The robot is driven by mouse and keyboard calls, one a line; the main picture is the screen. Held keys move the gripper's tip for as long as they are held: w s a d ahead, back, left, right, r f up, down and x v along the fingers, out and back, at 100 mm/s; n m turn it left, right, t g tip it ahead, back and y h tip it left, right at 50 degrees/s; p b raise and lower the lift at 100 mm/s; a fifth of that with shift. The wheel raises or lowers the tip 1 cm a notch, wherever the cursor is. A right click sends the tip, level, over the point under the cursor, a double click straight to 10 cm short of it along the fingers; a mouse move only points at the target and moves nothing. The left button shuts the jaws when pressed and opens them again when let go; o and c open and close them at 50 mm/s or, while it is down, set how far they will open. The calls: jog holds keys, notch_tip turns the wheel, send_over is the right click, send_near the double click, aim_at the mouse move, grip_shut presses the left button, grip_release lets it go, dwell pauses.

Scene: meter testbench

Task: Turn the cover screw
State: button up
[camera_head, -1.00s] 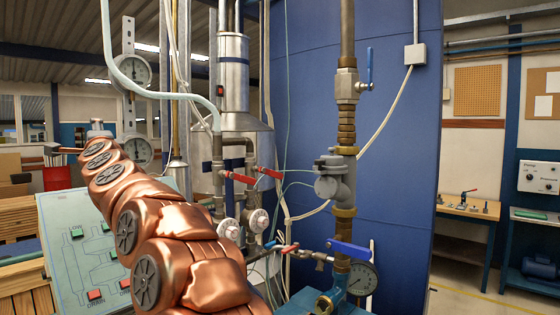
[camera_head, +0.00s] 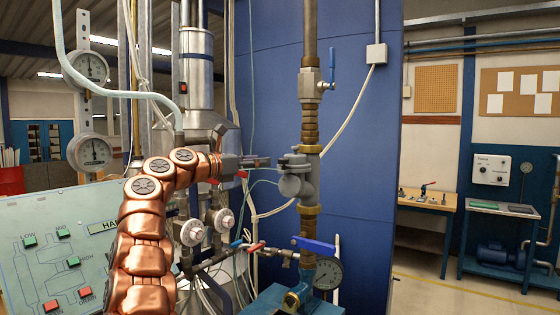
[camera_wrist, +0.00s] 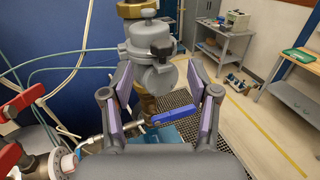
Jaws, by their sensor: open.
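The grey water meter (camera_head: 305,182) sits on the vertical brass pipe at the middle of the head view. In the wrist view the meter (camera_wrist: 138,58) stands upright ahead of my gripper, with a round grey front. A dark screw-like knob (camera_wrist: 163,47), perhaps the cover screw, is on its upper right. My gripper (camera_wrist: 160,70) is open, its two purple-padded fingers to the left and right of the meter's lower front in the picture. In the head view my gripper (camera_head: 262,162) points at the meter from the left, close to it. I cannot tell whether they touch.
A blue-handled valve (camera_head: 314,245) and a pressure gauge (camera_head: 326,272) sit below the meter. Another blue lever (camera_head: 332,68) is above. Red-handled valves (camera_wrist: 12,158) and hoses are at the wrist view's left. A button panel (camera_head: 60,250) stands left.

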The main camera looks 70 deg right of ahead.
aim_at(279, 160)
jog(key=p+x, duration=0.3)
jog(key=x, duration=0.5)
jog(key=shift+s+f, duration=0.1)
jog(key=shift+f, duration=0.05)
jog(key=shift+a, duration=0.1)
grip_shut()
